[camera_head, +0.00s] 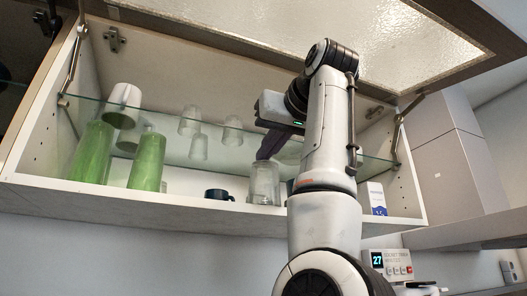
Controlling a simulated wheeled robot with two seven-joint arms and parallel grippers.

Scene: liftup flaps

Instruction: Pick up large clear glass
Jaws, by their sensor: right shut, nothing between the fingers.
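A large clear glass (264,186) stands upright on the cabinet's bottom board, near its front edge. My right arm reaches up into the open cabinet from below. My right gripper (266,155) is shut and empty, its dark fingers pointing down just above the glass's rim in the picture. I cannot tell whether the fingertips touch the glass or how far apart they are in depth. My left gripper is not in view.
A glass shelf (165,135) crosses the cabinet, with several clear glasses (232,131) and a white cup (122,104). Below are green bottles (147,162) and a dark mug (218,194). The raised flap (330,30) hangs overhead. A white box (376,197) stands at right.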

